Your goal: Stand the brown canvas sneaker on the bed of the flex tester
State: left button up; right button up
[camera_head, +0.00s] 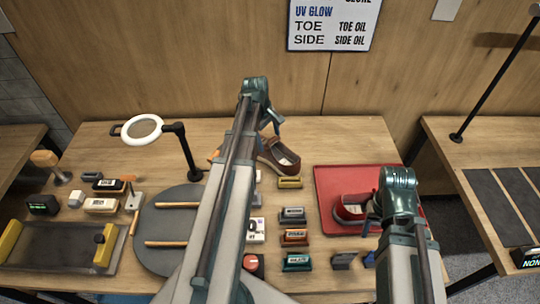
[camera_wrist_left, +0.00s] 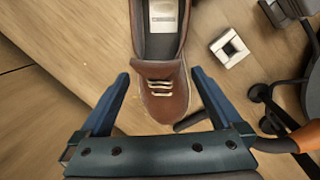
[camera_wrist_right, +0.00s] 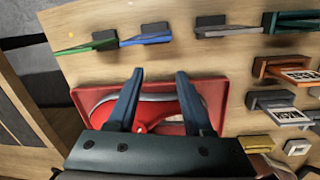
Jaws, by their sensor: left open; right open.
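The brown sneaker (camera_head: 281,157) rests on the table's back middle, partly hidden by my left arm in the head view. In the left wrist view the sneaker (camera_wrist_left: 168,98) shows its laces and tongue toward me. My left gripper (camera_wrist_left: 159,73) is open above it, a finger on each side of the laced front, with nothing visibly gripped. The likely flex tester (camera_head: 62,247), a dark flat bed with yellow end blocks, sits at the table's front left. My right gripper (camera_wrist_right: 160,73) is open over a red shoe (camera_wrist_right: 105,98) on the red mat.
The red mat (camera_head: 335,180) lies at the right. Several small boxes and a red button (camera_head: 250,262) crowd the middle.

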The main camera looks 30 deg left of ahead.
pick_arm(q)
jog(key=shift+w+d+f+b, duration=0.15)
jog(key=shift+f+b, duration=1.1)
jog(key=shift+f, duration=0.1)
jog(key=shift+w+d+f+b, duration=0.1)
jog(key=shift+f+b, duration=1.15)
jog(key=shift+f, duration=0.05)
pick_arm(e)
jog(key=shift+f, duration=2.6)
pick_arm(q)
jog(key=shift+r, duration=0.1)
pick_arm(e)
jog(key=shift+r, duration=0.1)
pick_arm(q)
grip_shut()
jog(key=shift+r, duration=0.15)
pick_arm(e)
jog(key=shift+r, duration=0.1)
pick_arm(q)
notch_tip(320, 180, up, 10)
jog(key=p, duration=1)
jog(key=shift+f, duration=0.2)
pick_arm(e)
notch_tip(320, 180, up, 10)
